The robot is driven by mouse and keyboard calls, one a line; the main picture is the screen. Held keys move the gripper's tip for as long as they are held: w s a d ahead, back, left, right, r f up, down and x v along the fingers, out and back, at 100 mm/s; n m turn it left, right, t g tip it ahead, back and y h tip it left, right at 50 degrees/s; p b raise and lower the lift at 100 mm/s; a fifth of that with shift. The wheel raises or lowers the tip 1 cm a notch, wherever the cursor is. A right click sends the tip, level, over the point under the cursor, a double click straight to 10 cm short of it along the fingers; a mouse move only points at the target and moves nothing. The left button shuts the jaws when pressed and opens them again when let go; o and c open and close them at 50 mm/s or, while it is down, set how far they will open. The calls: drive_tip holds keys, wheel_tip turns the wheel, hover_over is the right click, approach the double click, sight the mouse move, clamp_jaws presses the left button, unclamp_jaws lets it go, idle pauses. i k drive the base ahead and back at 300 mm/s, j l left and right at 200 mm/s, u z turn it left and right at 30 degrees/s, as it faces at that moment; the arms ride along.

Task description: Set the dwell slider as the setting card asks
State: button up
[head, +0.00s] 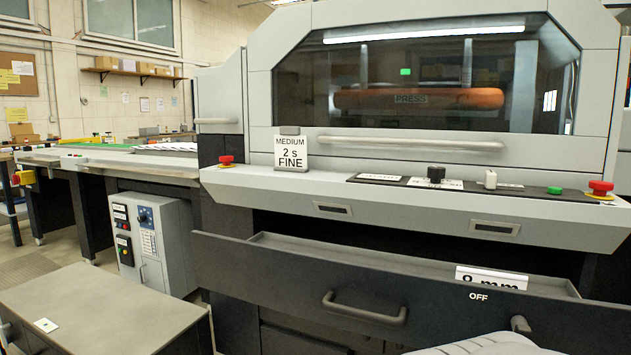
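The setting card (291,153) stands on the ledge below the press window and reads "MEDIUM", "2 s", "FINE". A black control strip (408,181) on the sloping ledge carries a dark dial (436,172) with a white label and a pale upright knob (490,179) that looks like a slider handle. The knob's scale is too small to read, so its setting cannot be told. My gripper is not in view; a pale grey ridged shape at the bottom edge may be part of my arm.
A drawer (330,273) stands open below the ledge, holding a partly hidden "mm" card (491,278). A green button (555,190) and red stop buttons (600,187) sit on the ledge. A grey cabinet top (95,310) is at lower left.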

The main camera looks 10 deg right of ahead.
sight(490, 179)
drive_tip(key=j+z, duration=0.1)
drive_tip(key=z, duration=0.35)
drive_tip(key=k+z, duration=0.1)
drive_tip(key=z, duration=0.3)
drive_tip(key=k+j+z, duration=0.1)
drive_tip(key=z, duration=0.75)
drive_tip(key=k, duration=0.25)
drive_tip(key=i+j, duration=0.2)
drive_tip(key=i, duration=0.3)
drive_tip(key=l+z, duration=0.05)
